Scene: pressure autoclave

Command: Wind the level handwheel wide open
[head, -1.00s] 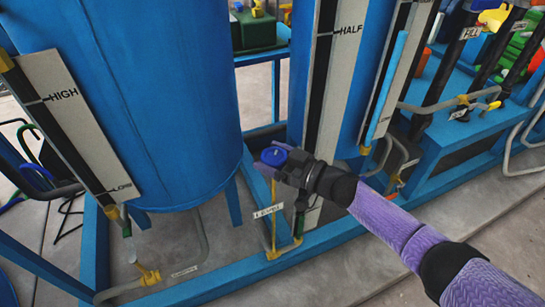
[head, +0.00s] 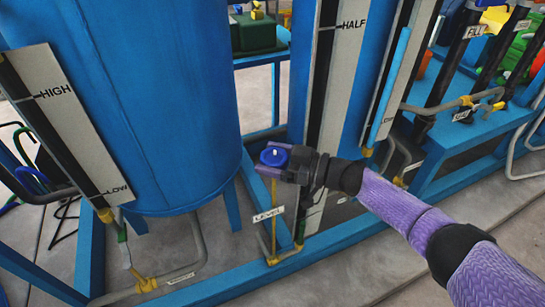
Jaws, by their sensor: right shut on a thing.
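The level handwheel (head: 274,156) is a small blue wheel with a white mark on top. It sits on a thin yellow upright stem with a white LEVEL tag (head: 268,214), in front of the gap between two blue tanks. My right gripper (head: 272,165) reaches in from the right and is shut on the wheel, its purple fingers at the near side of the rim. The gripper body partly hides the lower part of the wheel. I cannot make out my left gripper in this view.
A blue tank (head: 160,110) with a HIGH/LOW gauge (head: 68,120) stands at left. A gauge marked HALF (head: 332,95) stands just behind my right wrist. A blue frame rail (head: 230,268) runs below. Pipes and a FILL tag (head: 474,31) are at upper right.

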